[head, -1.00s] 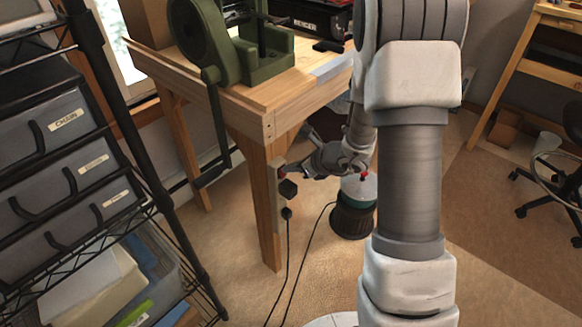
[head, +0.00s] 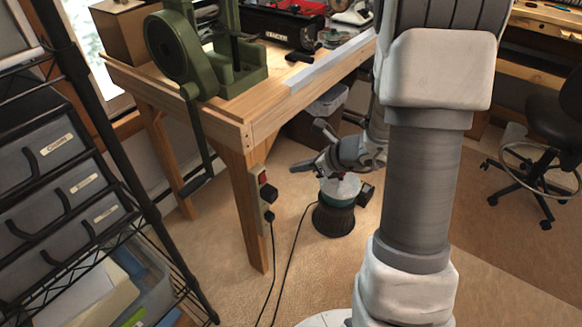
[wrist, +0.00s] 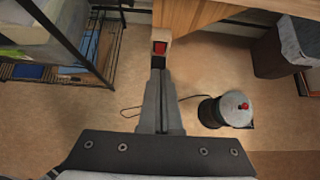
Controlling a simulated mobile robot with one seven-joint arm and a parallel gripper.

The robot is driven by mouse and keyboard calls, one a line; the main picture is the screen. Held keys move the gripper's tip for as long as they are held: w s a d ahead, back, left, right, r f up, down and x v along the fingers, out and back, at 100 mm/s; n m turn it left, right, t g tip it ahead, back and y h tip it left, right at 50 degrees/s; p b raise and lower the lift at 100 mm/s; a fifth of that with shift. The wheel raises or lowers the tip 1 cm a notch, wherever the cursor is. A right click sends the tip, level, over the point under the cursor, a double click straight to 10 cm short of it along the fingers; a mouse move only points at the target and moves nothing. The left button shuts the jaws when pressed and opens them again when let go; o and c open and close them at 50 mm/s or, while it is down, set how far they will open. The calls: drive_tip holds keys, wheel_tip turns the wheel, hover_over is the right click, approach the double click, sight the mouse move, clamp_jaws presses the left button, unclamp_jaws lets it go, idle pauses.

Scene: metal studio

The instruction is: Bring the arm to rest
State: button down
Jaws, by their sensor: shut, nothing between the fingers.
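My gripper (head: 296,168) is at the end of my arm, to the right of the workbench's front leg. Its two fingers lie together with nothing between them, also in the wrist view (wrist: 158,76). In the head view a gap shows between the fingertips and a power box (head: 267,196) on that leg. The box has a red switch (head: 262,178) at its top, and the switch also shows just beyond the fingertips in the wrist view (wrist: 160,48). A black plug and cord hang below the box.
A wooden workbench (head: 240,103) bears a green machine (head: 180,55). A dark round canister (head: 333,222) stands on the floor below my gripper. A wire shelf with grey drawers (head: 50,205) is at left. A black chair (head: 560,125) is at right.

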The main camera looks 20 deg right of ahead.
drive_tip(key=shift+s+d+r, duration=0.1)
drive_tip(key=shift+s+r, duration=0.1)
idle(0.4)
drive_tip(key=s+a+r+n+g+h, duration=0.1)
drive_tip(key=s+a+r+n+g, duration=0.1)
drive_tip(key=s+a+r+n, duration=0.6)
drive_tip(key=s+a+r+n+g, duration=0.2)
drive_tip(key=s+r+n, duration=0.45)
drive_tip(key=n, duration=0.55)
drive_tip(key=s+d+r+n+t+h+p, duration=0.1)
drive_tip(key=s+d+r+n+t+h, duration=0.1)
drive_tip(key=s+d+r+n+h, duration=0.55)
drive_tip(key=a+r+n+y+p, duration=0.1)
drive_tip(key=a+r+y+p, duration=0.1)
drive_tip(key=r+p, duration=1.3)
drive_tip(key=shift+w+a+y+p, duration=0.15)
drive_tip(key=shift+a+y+p, duration=0.3)
drive_tip(key=shift+p, duration=0.8)
drive_tip(key=shift+a+r, duration=0.1)
